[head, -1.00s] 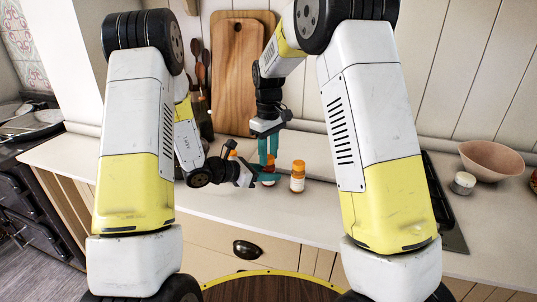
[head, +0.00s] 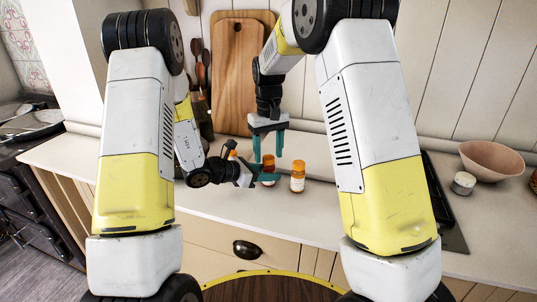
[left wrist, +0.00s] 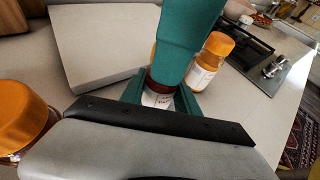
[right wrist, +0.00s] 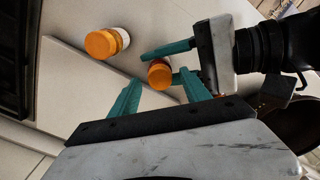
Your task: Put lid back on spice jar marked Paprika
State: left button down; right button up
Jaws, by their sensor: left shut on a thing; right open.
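The jar (left wrist: 157,99) is in my left gripper, with the start of a label, "PA", showing in the left wrist view. Its orange lid (right wrist: 159,71) sits on top of it, seen from above in the right wrist view; I cannot tell how firmly it is seated. My left gripper (head: 270,178) is shut around the jar's body from the left, low over the counter. My right gripper (head: 268,158) is open and points down, its fingers apart on either side above the lid. One right finger hides much of the jar's top in the left wrist view.
A second orange-lidded jar (head: 297,178) stands close to the right of the held jar. Another orange-lidded jar (left wrist: 22,120) is at the left of the left wrist view. Cutting boards (head: 238,75) lean on the wall behind. A pink bowl (head: 490,160) is far right.

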jog(key=shift+r, duration=1.9)
jog(key=shift+c, duration=0.3)
jog(key=shift+r+n, duration=0.55)
jog(key=shift+n, duration=0.65)
jog(key=shift+r+n, duration=1.2)
jog(key=shift+n, duration=0.1)
jog(key=shift+f, duration=4.05)
